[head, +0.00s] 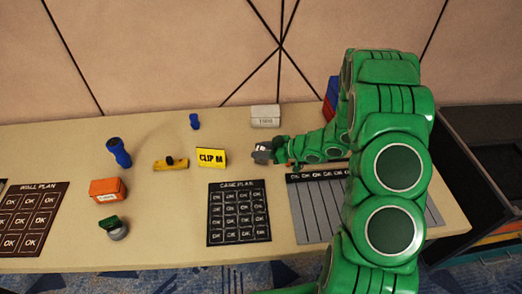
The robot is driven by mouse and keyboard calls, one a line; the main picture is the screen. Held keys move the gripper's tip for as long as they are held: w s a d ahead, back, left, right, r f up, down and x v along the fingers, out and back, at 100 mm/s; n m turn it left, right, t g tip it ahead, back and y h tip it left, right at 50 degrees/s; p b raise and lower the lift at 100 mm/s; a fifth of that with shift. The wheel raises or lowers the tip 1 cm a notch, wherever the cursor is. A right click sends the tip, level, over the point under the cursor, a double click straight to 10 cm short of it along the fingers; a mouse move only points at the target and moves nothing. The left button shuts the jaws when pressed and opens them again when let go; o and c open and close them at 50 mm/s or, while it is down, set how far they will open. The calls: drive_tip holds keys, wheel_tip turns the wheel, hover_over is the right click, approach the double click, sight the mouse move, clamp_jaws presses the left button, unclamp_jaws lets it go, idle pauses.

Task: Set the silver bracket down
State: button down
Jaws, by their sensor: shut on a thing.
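My green arm reaches in from the right and ends low over the table (160,215), right of the yellow CLIP M sign. My gripper (264,151) is at its tip and is shut on a small grey piece, the silver bracket (261,156). The bracket and the jaws blend together at this size, and part of the bracket is hidden. I cannot tell whether it touches the table top.
The CLIP M sign (211,157) stands close left of my gripper, and a pale box (265,116) stands behind it. A dark CASE PLAN sheet (239,212) lies in front. A yellow tool (171,164), blue torch (119,153) and orange box (107,189) are farther left.

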drive_tip(key=c, duration=0.7)
unclamp_jaws()
drive_tip(key=shift+f, duration=0.1)
drive_tip(key=shift+c, duration=0.2)
drive_tip(key=shift+d+r, duration=0.1)
drive_tip(key=shift+r, duration=0.1)
drive_tip(key=v, duration=1.1)
drive_tip(key=shift+s+d, duration=0.25)
drive_tip(key=shift+d, duration=0.05)
drive_tip(key=shift+r, duration=0.1)
